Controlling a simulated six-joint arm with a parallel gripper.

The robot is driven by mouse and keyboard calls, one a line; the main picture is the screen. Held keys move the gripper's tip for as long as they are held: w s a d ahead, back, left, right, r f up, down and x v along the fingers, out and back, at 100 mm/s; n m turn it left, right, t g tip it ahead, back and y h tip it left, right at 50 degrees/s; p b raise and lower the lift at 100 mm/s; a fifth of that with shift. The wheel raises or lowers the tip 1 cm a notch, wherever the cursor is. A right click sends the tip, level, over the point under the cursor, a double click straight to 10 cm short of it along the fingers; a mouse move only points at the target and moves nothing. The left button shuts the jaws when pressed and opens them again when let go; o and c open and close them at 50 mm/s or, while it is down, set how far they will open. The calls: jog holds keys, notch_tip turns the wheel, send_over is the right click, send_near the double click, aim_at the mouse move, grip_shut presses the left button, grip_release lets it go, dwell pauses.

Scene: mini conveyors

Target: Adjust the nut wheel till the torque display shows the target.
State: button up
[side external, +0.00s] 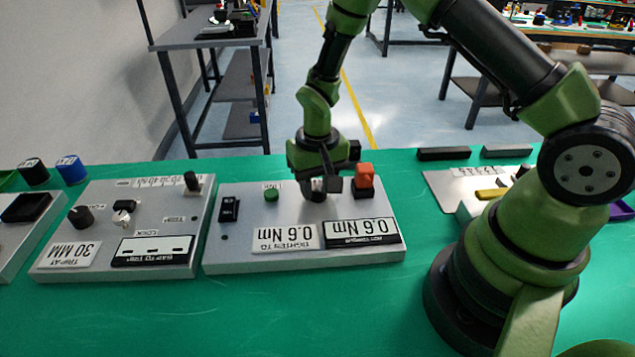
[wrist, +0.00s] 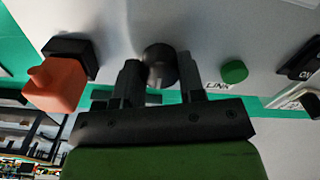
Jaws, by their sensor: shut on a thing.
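The nut wheel (wrist: 160,62) is a dark round knob on the grey torque panel (side external: 225,255). My gripper (side external: 320,188) reaches down over it from behind. In the wrist view, my gripper's two fingers (wrist: 161,82) stand one on each side of the wheel, shut on it. The wheel is mostly hidden by the fingers in the side view. The torque display (side external: 362,231), black-framed and upside down in this view, reads 0.6 Nm. The white target label (side external: 285,237) beside it reads "TIGHTEN TO 0.6 Nm".
An orange block-shaped control (side external: 365,174) on a black base stands close beside my gripper. A green button (side external: 271,194) and a black switch (side external: 229,209) are on the same panel. Another panel (side external: 50,264) with knobs lies to the left. Green tabletop in front is clear.

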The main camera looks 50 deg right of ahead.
jog(key=o, duration=0.9)
jog(key=shift+r, duration=0.1)
notch_tip(320, 180, up, 10)
jog(key=shift+f, duration=0.1)
notch_tip(320, 180, up, 8)
jog(key=t, duration=0.2)
send_over(318, 186)
jog(key=s, duration=0.2)
jog(key=s+a+r+t, duration=0.1)
jog(key=s+r, duration=0.2)
jog(key=s, duration=0.2)
jog(key=s+r+n+t+y, duration=0.1)
jog(key=s+r+t, duration=0.1)
jog(key=s, duration=0.3)
jog(key=s+a+r+t+y, duration=0.1)
jog(key=s+r+t, duration=0.1)
jog(key=s+r, duration=0.2)
jog(key=shift+s+a+r, duration=0.3)
jog(key=shift+s+a, duration=0.05)
jog(key=shift+s, duration=0.35)
